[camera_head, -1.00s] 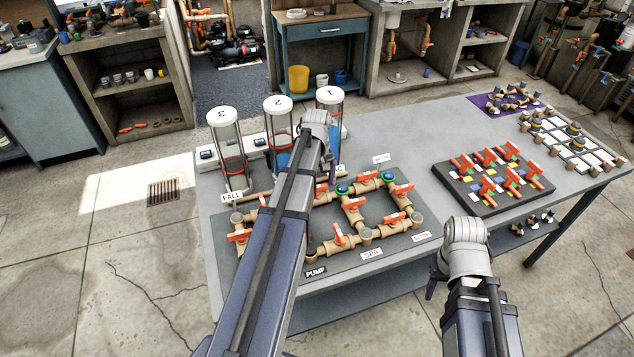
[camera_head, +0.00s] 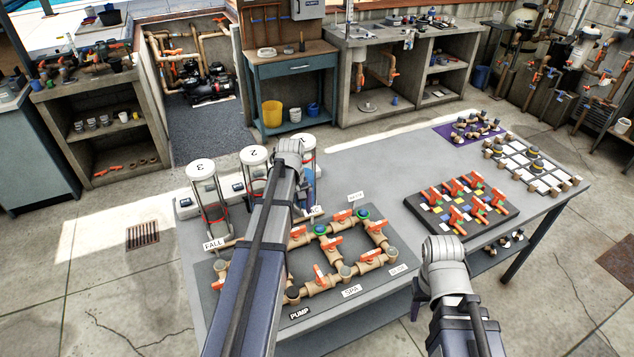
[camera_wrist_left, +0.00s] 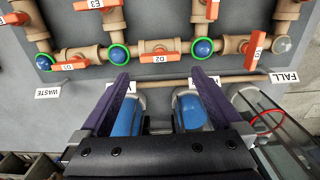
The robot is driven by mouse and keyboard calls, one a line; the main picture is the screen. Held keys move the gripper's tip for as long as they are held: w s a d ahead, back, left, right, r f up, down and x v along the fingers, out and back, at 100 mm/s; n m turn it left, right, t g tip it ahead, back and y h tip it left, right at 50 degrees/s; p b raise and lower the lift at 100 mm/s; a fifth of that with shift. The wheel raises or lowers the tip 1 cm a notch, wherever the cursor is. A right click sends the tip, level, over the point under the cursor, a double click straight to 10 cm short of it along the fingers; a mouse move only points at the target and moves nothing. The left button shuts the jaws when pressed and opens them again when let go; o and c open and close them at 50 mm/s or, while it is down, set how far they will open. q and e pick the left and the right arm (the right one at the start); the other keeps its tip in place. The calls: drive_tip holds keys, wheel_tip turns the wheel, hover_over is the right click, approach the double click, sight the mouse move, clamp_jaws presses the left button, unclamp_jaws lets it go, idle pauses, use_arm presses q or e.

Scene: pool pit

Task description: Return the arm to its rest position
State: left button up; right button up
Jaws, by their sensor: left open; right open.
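My left arm (camera_head: 252,265) reaches from the bottom of the head view over the table's left part. Its wrist is in front of the numbered clear cylinders, and its fingers are mostly hidden there. In the left wrist view my left gripper (camera_wrist_left: 163,80) shows two purple fingers wide apart with nothing held between them. Beyond them are the pipe board (camera_wrist_left: 225,80) and blue-filled cylinders (camera_wrist_left: 190,112). My right gripper (camera_head: 414,308) is at the table's front edge, lower right of the middle. Its fingers are mostly hidden by the wrist, and no object shows in it.
The pipe board (camera_head: 332,297) with orange-handled valves lies under and right of my left arm. Cylinder 3 (camera_head: 202,190) and cylinder 2 (camera_head: 255,175) stand close by. A black valve tray (camera_head: 490,226) lies right. Grey tabletop (camera_head: 385,175) between is clear.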

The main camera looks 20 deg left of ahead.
use_arm(q)
drive_tip(key=s+d+m+b, duration=0.1)
drive_tip(key=s+d+m, duration=0.3)
drive_tip(key=d, duration=0.6)
drive_tip(key=s+d+f+m, duration=0.1)
drive_tip(key=s+d+m, duration=0.4)
drive_tip(key=d, duration=0.5)
drive_tip(key=s+d+f+m+y+b, duration=0.1)
drive_tip(key=s+d+m, duration=0.3)
drive_tip(key=s+d, duration=0.3)
drive_tip(key=d, duration=0.3)
drive_tip(key=shift+s+d+f+m+b, duration=0.25)
drive_tip(key=shift+s+m+b, duration=0.05)
drive_tip(key=shift+m+b, duration=0.1)
